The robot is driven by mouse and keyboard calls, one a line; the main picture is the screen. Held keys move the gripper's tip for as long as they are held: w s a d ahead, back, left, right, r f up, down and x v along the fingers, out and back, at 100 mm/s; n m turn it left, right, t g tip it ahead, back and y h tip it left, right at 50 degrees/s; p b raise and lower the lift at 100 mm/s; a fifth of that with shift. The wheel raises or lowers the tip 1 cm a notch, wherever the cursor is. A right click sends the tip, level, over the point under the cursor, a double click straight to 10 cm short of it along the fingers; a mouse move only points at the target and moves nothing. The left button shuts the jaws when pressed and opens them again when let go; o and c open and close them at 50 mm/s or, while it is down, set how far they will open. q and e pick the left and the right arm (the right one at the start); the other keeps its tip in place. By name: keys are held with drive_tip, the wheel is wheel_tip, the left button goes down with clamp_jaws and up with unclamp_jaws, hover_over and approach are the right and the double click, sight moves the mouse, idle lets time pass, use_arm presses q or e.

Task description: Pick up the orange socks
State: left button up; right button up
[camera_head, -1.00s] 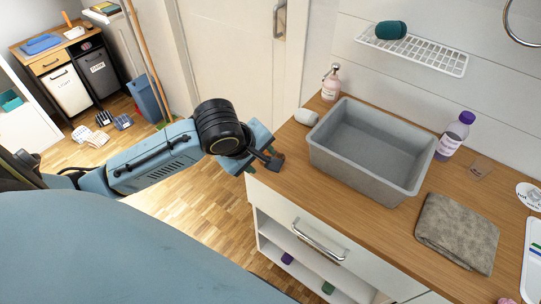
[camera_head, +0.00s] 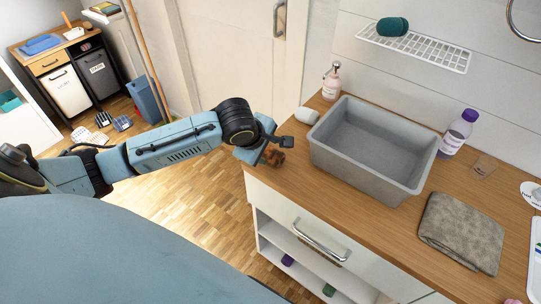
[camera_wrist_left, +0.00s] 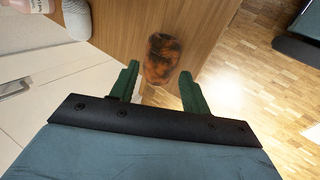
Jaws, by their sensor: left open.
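The orange socks (camera_head: 275,157) are a rolled orange-and-black bundle on the wooden counter, near its left end. In the left wrist view the bundle (camera_wrist_left: 162,60) lies just ahead of the fingertips, between their lines. My left gripper (camera_head: 280,148) is over the counter's left end and partly covers the socks in the head view. Its green fingers (camera_wrist_left: 158,78) are apart and empty in the left wrist view. I cannot tell its exact height above the counter. My right gripper is not in view.
A grey basin (camera_head: 366,174) stands right of the socks, with a soap bottle (camera_head: 331,84) and white rounded object (camera_head: 307,116) behind. A grey folded towel (camera_head: 460,231) and purple-capped bottle (camera_head: 455,136) are further right. A drawer handle (camera_head: 319,240) sticks out below the counter.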

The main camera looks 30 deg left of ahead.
sight(268, 153)
use_arm(q)
drive_tip(key=x, duration=0.4)
drive_tip(key=shift+a+f+b, duration=0.1)
drive_tip(key=shift+a+b, duration=0.15)
drive_tip(key=shift+b, duration=0.15)
drive_tip(key=c, duration=0.6)
drive_tip(key=shift+c, duration=0.2)
wheel_tip(268, 153, up, 10)
drive_tip(key=p, duration=0.2)
